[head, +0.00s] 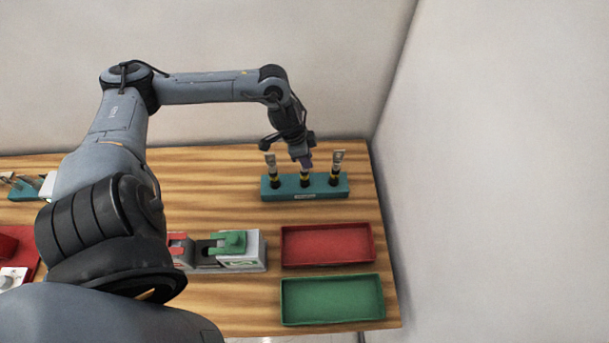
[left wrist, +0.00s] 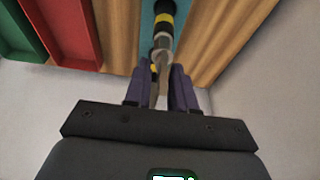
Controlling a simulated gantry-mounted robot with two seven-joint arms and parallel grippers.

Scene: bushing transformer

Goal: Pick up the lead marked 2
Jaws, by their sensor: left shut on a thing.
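A teal rack (head: 318,190) stands at the back right of the table with three leads in a row. Each has a black and yellow body; the left lead (head: 272,168) and right lead (head: 337,168) show pale metal tops. My left gripper (head: 305,161) points down over the middle lead (head: 305,180) and hides its top. In the left wrist view, the fingers (left wrist: 158,90) are shut on the metal top of this lead (left wrist: 163,42). The lead appears to stand upright in the rack. I cannot read the marks on the leads. My right gripper is out of view.
A red tray (head: 327,261) and a green tray (head: 332,319) lie in front of the rack. Left of them is a grey block with a green clamp-like part (head: 232,242). A wall rises close behind the table and another at its right.

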